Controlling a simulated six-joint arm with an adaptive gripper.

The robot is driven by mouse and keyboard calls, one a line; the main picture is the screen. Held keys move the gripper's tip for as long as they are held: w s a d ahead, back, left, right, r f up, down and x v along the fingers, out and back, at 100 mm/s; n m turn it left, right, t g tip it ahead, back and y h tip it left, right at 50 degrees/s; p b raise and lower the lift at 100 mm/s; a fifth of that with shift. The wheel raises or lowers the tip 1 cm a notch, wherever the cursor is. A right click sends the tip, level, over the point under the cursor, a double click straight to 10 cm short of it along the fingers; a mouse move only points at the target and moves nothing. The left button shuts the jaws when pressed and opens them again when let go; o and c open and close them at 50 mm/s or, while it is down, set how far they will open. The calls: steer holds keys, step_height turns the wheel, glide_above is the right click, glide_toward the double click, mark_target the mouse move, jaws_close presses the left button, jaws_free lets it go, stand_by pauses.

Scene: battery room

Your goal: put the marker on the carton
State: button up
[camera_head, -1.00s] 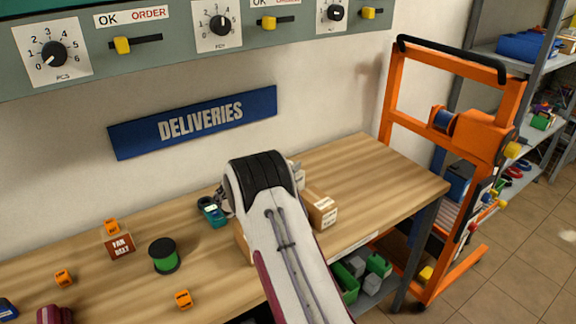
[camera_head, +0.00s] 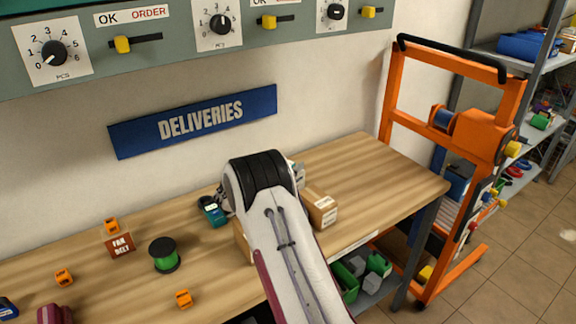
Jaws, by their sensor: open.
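Two brown cartons stand near my arm on the bench. One carton (camera_head: 325,214) with a white label is just right of my arm. The other carton (camera_head: 241,241) is mostly hidden behind my arm, with only its left edge showing. A small red-brown box (camera_head: 121,245) marked "FAN BELT" stands further left, with an orange item (camera_head: 111,226) at its top back. I cannot make out a marker; it may be hidden behind my arm. My gripper is hidden behind my arm's black-capped joint, so its place relative to the cartons cannot be told.
The wooden bench (camera_head: 360,170) is clear at its right end. A green spool (camera_head: 164,255), orange items (camera_head: 184,298) and a teal device (camera_head: 212,211) lie on it. An orange trolley (camera_head: 395,105) stands at right. A control panel overhangs the back wall.

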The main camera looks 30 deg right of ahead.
steer(key=v, duration=0.7)
steer(key=shift+a, duration=0.2)
steer(key=shift+r, duration=0.15)
stand_by(0.5)
